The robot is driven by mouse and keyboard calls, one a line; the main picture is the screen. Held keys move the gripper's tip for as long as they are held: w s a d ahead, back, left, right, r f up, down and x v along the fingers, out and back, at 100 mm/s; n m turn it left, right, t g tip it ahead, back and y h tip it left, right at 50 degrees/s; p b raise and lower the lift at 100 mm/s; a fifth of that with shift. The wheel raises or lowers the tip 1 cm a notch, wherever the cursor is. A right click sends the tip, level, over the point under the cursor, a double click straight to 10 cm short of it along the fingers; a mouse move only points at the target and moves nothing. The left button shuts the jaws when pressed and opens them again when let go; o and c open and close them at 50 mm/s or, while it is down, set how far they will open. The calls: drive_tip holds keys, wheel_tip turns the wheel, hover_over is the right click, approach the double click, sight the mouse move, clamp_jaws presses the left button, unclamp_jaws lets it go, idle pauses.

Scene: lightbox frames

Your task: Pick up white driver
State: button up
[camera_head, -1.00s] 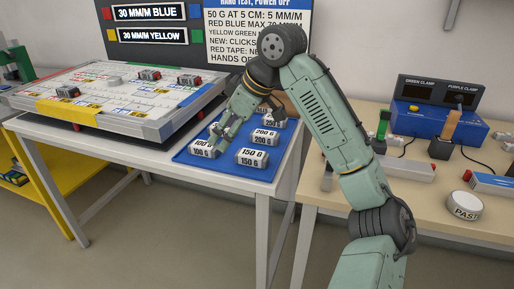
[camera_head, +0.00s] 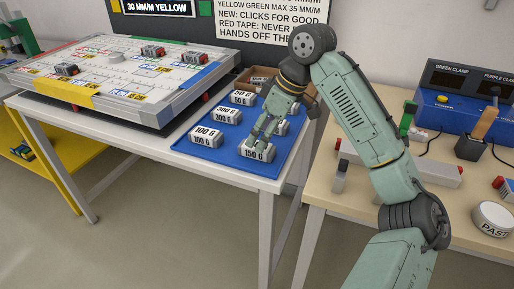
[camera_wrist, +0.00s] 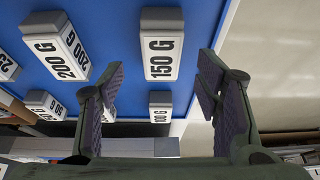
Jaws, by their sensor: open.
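I cannot make out a white driver in either view. My gripper (camera_head: 259,137) is open and points down over the front right of the blue tray (camera_head: 187,147). Under it is a white block marked 150 G (camera_head: 257,151). In the wrist view my open fingers (camera_wrist: 161,78) stand on either side of this 150 G block (camera_wrist: 161,45), with a gap on both sides. Nothing is held. A 200 G block (camera_wrist: 55,45) lies left of the left finger.
More blocks stand on the tray, including 100 G (camera_head: 208,138), 300 G (camera_head: 228,115) and 50 G (camera_head: 243,98). A framed board (camera_head: 103,107) is at left. The right bench holds a white PASS button (camera_head: 492,219) and a blue clamp box (camera_head: 440,113).

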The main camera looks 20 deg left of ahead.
drive_tip(key=shift+p+x, duration=0.3)
drive_tip(key=shift+x, duration=1.65)
drive_tip(key=shift+s+d, duration=0.15)
drive_tip(key=shift+d, duration=0.05)
drive_tip(key=shift+c, duration=0.5)
drive_tip(key=c, duration=1.2)
